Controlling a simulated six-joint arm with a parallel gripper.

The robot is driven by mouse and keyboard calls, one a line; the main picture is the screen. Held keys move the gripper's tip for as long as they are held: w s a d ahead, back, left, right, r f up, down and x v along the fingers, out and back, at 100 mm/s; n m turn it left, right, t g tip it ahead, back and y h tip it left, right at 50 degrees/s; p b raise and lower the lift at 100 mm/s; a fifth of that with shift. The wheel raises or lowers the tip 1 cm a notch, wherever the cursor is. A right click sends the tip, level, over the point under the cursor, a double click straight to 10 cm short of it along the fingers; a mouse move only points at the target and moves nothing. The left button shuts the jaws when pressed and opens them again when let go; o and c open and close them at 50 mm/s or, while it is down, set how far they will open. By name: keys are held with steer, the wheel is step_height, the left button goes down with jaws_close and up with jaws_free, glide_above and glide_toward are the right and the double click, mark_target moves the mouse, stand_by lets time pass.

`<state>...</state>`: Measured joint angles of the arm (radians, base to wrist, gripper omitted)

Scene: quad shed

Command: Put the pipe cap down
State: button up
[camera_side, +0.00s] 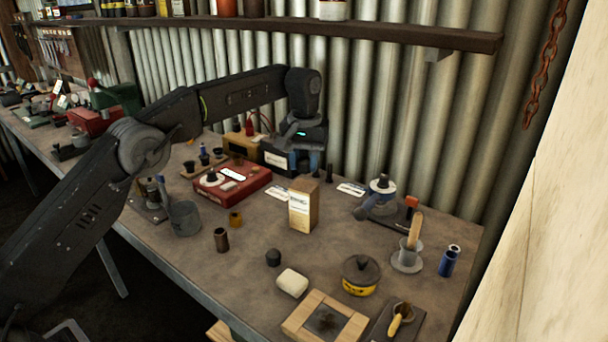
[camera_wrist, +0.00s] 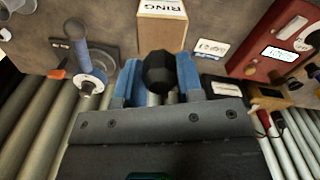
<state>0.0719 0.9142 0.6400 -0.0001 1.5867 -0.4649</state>
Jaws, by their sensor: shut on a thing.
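The pipe cap (camera_wrist: 159,73), black and faceted, sits between the two blue fingers of my gripper (camera_wrist: 158,84) in the wrist view. My gripper is shut on it. In the side view, my gripper (camera_side: 304,160) points down over the back of the bench, behind a tan box (camera_side: 303,206) and close to the corrugated wall. The cap cannot be made out there. How far it is above the bench top is unclear.
White label cards (camera_side: 352,189) lie on the bench. A shelf (camera_side: 310,30) runs above. The bench's front holds several small items.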

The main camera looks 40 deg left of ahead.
mark_target(304, 185)
steer(key=shift+f, duration=1.8)
steer(key=shift+f, duration=0.15)
steer(key=o, duration=0.9)
step_height(304, 185, up, 7)
steer(key=shift+f, duration=0.15)
steer(key=shift+r, duration=0.55)
